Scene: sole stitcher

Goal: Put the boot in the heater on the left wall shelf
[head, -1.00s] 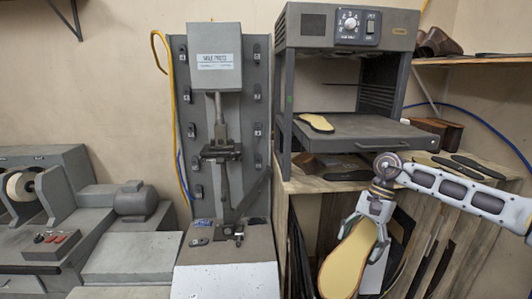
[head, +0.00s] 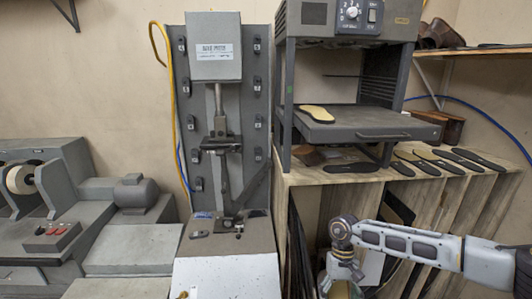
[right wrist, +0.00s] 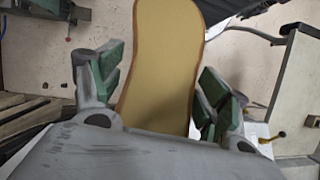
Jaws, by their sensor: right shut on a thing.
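A tan sole (right wrist: 162,60) with a brown edge lies between the green-padded fingers of my right gripper (right wrist: 165,95) in the right wrist view. In the head view my right gripper (head: 342,280) is low at the bottom edge, in front of the wooden bench, and the sole is mostly cut off. A grey heater-like cabinet (head: 397,90) with a dial stands on the bench, its front open. Another yellow sole (head: 317,114) lies on its shelf. Brown footwear, perhaps the boot (head: 437,34), sits on the upper right wall shelf. My left gripper is not in view.
The wooden bench (head: 290,180) holds several dark soles (head: 440,160) and a brown block (head: 447,127). A grey press (head: 215,55) stands left of it. A machine with a motor (head: 135,193) is at far left. The right wall shelf (head: 480,53) overhangs the bench.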

